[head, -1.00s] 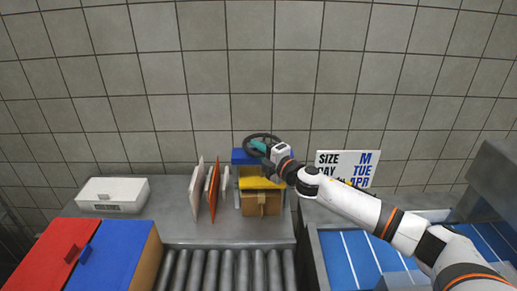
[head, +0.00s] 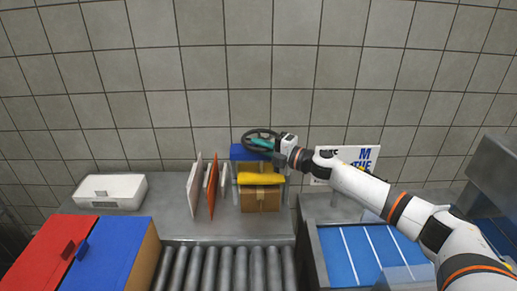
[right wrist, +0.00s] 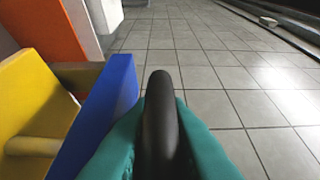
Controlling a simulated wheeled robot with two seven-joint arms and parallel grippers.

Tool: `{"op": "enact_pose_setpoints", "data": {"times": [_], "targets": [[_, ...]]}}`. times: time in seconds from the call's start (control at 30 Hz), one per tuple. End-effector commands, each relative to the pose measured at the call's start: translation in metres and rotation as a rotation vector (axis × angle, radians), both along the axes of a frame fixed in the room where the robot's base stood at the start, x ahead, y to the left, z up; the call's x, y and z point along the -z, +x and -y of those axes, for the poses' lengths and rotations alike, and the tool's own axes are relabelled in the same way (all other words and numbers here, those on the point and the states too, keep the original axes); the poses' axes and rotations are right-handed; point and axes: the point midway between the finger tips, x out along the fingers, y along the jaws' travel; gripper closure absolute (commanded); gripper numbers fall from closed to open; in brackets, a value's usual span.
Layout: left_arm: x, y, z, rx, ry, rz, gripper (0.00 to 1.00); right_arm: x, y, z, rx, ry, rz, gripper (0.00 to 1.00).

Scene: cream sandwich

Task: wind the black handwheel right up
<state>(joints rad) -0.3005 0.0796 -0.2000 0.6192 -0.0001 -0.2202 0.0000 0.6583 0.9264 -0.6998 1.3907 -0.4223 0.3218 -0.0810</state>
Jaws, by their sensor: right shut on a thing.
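The black handwheel (head: 245,141) lies roughly flat above the blue block (head: 238,152) of the machine at the back of the counter. My right gripper (head: 263,143) reaches in from the right with its teal fingers over the wheel. It is shut on the wheel's rim. In the right wrist view the black rim (right wrist: 160,115) stands between the two teal fingers of the gripper (right wrist: 160,140). A yellow block (head: 260,178) sits under the blue one, above a cardboard box (head: 260,199). My left gripper is not in view.
Upright white (head: 194,185) and orange (head: 212,187) panels stand left of the machine. A sign (head: 366,160) is behind my right arm. Rollers (head: 225,268) run in front, with a blue conveyor (head: 350,258) at the right. A tiled wall closes the back.

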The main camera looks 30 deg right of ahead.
Motion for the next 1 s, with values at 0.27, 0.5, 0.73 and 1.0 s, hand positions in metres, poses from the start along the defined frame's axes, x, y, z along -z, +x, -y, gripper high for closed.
{"op": "enact_pose_setpoints", "data": {"times": [0.27, 0.5, 0.73, 1.0], "targets": [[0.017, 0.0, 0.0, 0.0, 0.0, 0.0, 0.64, 0.001, -0.002, 0.006, -0.156, -0.001, 0.003, 1.0], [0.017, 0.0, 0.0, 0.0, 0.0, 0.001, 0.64, 0.0, -0.003, 0.006, -0.185, 0.0, 0.0, 1.0], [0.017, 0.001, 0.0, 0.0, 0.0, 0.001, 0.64, 0.0, -0.003, 0.006, -0.184, 0.0, 0.0, 0.77], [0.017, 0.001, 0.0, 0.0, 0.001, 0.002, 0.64, 0.0, -0.003, 0.006, -0.183, 0.0, 0.0, 0.76]]}}
